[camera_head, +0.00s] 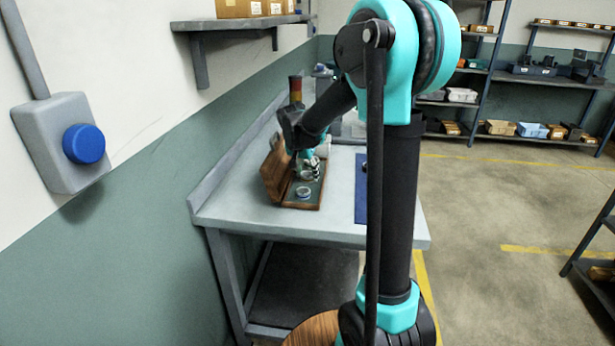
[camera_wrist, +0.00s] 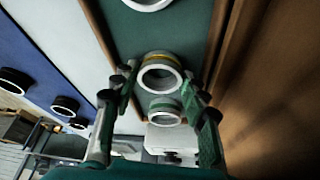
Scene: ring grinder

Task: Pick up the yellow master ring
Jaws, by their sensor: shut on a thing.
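The yellow master ring (camera_wrist: 158,57) is a pale ring with a yellow band, seen in the wrist view between my fingertips. My gripper (camera_wrist: 159,76) is shut on it, one finger on each side. A ring with a green band (camera_wrist: 166,104) shows just below it in the picture. Another pale ring (camera_wrist: 150,4) is cut off at the top edge. In the head view my gripper (camera_head: 307,168) is over the open wooden case (camera_head: 273,180); the held ring is too small to make out clearly there. I cannot tell whether it is clear of the case floor.
One ring (camera_head: 303,191) shows at the case's near end. The case lid stands open on the left. A blue mat (camera_wrist: 45,62) with dark rings lies beside the case on the grey workbench (camera_head: 250,209). A stack light (camera_head: 296,90) stands behind. The bench front is clear.

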